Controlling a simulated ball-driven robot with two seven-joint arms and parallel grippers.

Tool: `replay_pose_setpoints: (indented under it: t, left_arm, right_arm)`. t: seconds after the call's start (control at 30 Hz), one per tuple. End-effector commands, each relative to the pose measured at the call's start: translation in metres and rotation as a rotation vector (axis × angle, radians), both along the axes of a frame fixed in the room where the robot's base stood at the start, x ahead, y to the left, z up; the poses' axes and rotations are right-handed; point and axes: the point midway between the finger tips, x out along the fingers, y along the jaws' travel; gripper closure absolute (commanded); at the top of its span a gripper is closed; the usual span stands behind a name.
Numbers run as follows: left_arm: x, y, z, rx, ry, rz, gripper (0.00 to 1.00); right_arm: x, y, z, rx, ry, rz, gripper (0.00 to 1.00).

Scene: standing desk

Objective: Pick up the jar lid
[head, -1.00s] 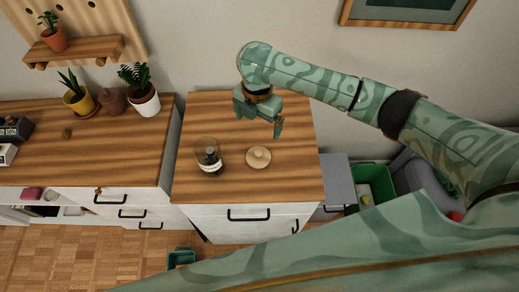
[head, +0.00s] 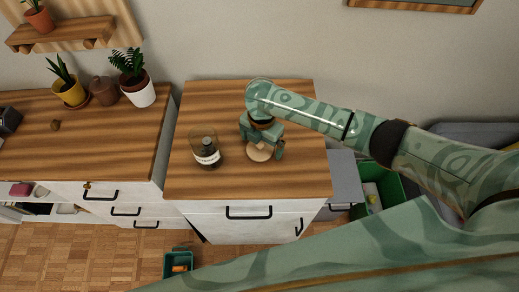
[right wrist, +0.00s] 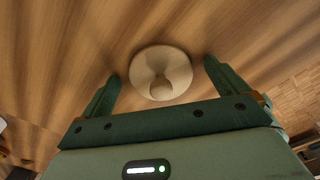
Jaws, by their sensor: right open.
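The jar lid (head: 259,152) is a pale round disc with a knob, lying on the wooden top of the middle cabinet. It also shows in the right wrist view (right wrist: 160,72), between and a little beyond my fingertips. My right gripper (head: 263,146) is over the lid and hides its far part in the head view. In the right wrist view the right gripper's fingers (right wrist: 161,74) are spread wide, with gaps on both sides of the lid. A glass jar (head: 206,150) with a white label and dark contents stands left of the lid. My left gripper is not in view.
The cabinet top (head: 220,186) is clear around the jar and lid. Potted plants (head: 137,78) stand on the longer cabinet at left. A green bin (head: 384,184) is on the right, and a teal box (head: 178,264) stands on the floor.

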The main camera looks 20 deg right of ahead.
Motion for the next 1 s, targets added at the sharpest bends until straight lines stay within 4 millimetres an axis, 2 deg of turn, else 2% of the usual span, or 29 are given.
replay_pose_setpoints:
  t: [0.17, 0.2, 0.37, 0.77, 0.87, 0.97, 1.0]
  left_arm:
    - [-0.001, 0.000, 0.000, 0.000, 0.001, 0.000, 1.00]
    - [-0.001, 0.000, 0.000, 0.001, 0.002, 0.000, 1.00]
    - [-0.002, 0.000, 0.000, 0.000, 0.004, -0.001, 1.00]
    - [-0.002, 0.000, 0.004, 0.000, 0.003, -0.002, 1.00]
    - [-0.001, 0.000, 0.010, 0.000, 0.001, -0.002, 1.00]
    - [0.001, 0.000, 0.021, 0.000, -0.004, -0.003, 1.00]
    - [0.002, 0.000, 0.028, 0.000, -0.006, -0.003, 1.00]
  right_arm:
    - [0.000, 0.000, 0.000, 0.001, -0.002, 0.001, 0.02]
    - [0.000, 0.000, 0.000, 0.000, -0.002, 0.001, 0.05]
    - [0.001, 0.000, 0.000, 0.000, -0.002, 0.000, 0.49]
    - [0.001, 0.000, 0.006, 0.001, -0.003, 0.000, 0.50]
    - [0.001, 0.000, 0.018, 0.001, -0.004, 0.001, 0.50]
    - [0.002, 0.000, 0.038, 0.002, -0.007, 0.001, 0.50]
    - [-0.005, -0.002, 0.046, 0.001, -0.007, 0.003, 0.50]
